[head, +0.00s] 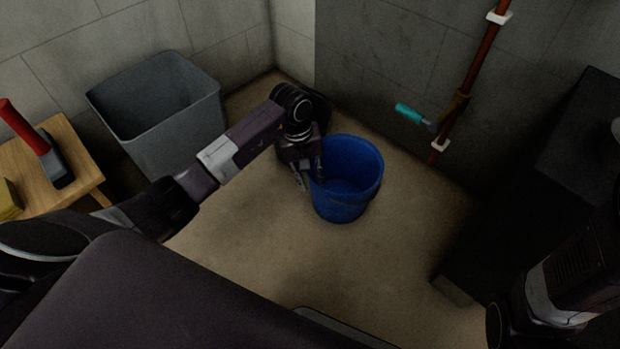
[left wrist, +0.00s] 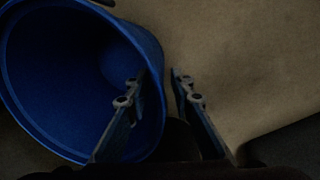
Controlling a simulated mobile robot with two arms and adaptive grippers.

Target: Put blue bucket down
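The blue bucket (head: 347,200) is at the centre of the head view, looks upright and appears to stand on the bare floor. Its open mouth also fills the left of the left wrist view (left wrist: 50,75). My left gripper (head: 311,180) is at the bucket's left rim. In the left wrist view its fingers (left wrist: 156,85) are apart, one over the bucket's inside and one outside its wall, with a gap to the outer finger. The bucket's underside is hidden. My right gripper is out of view; only part of my right arm shows at lower right.
A grey bin (head: 165,115) stands by the left wall. A wooden table (head: 85,160) at far left holds a red-handled tool (head: 40,145) and a yellow item (head: 8,198). A copper pipe (head: 480,65) with a teal-handled valve (head: 410,114) runs down the back wall. Floor in front is clear.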

